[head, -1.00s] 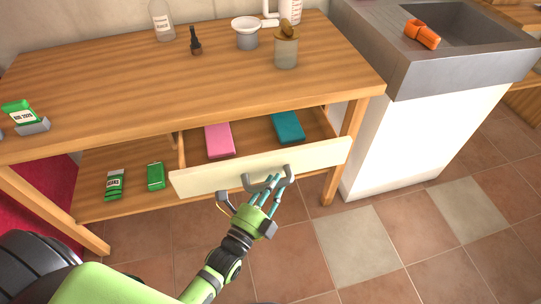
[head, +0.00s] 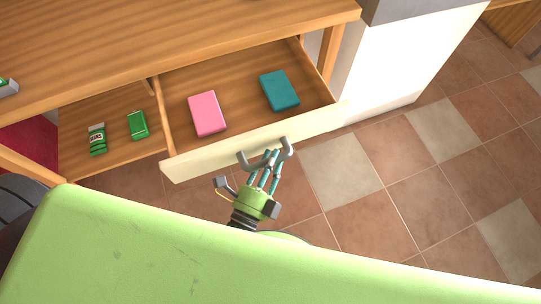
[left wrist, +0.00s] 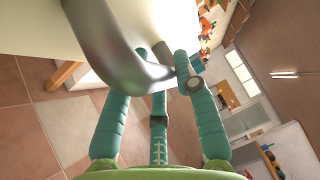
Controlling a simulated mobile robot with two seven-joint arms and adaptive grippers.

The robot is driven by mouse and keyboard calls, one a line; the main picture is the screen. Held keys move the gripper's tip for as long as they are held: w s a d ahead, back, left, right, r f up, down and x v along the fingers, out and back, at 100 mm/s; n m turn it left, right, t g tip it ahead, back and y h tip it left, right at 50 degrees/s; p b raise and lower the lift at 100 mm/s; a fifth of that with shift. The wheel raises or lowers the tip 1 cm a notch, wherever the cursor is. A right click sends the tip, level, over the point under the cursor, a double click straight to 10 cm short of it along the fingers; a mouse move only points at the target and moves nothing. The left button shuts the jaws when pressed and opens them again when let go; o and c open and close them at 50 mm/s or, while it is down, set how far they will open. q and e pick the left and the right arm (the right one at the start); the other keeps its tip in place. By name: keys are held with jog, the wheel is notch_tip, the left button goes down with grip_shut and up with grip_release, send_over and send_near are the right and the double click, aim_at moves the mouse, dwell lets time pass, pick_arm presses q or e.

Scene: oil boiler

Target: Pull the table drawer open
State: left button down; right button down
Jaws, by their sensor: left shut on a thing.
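The table drawer (head: 318,124) is pulled well out from under the wooden table (head: 200,40). Its front is cream and carries a grey curved handle (head: 287,149). A pink box (head: 207,113) and a teal box (head: 279,91) lie inside on its wooden floor. My left gripper (head: 267,168) is at the handle, its teal fingers shut on it. In the left wrist view the handle (left wrist: 118,62) passes between the fingers (left wrist: 158,105), large and close. My right gripper is in neither view.
Two green packets, one (head: 97,139) and another (head: 138,125), lie on the shelf left of the drawer. A white cabinet (head: 405,60) stands right of the table. The tiled floor (head: 400,190) is clear at the right.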

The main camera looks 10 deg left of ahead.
pick_arm(q)
jog(key=c, duration=1.2)
grip_release()
jog(key=v, duration=1.2)
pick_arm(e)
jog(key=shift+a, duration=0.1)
